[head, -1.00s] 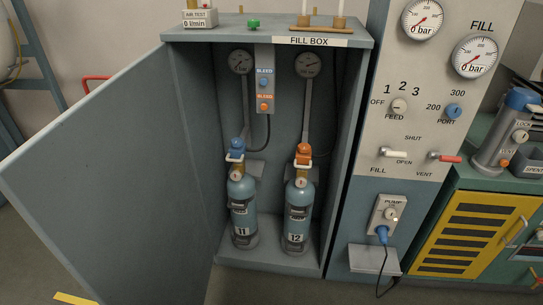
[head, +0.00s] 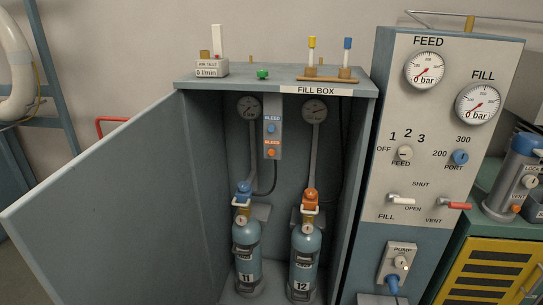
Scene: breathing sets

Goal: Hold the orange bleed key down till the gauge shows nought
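The orange bleed key (head: 271,153) sits under an orange BLEED label on a grey strip inside the open fill box (head: 365,85). A blue bleed key (head: 271,128) is just above it. A left gauge (head: 249,108) and a right gauge (head: 314,111) hang at the top of the box; their needles are too small to read surely. Cylinder 11 (head: 246,250) has a blue valve top and cylinder 12 (head: 304,252) an orange one. Both stand upright on the box floor. Neither of my grippers is in view.
The box door (head: 110,205) stands wide open to the left. A fill panel (head: 432,140) with FEED and FILL dials at 0 bar stands on the right. A yellow-fronted cabinet (head: 485,270) is beyond it. A small rack (head: 328,77) and an air tester (head: 212,70) stand on top.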

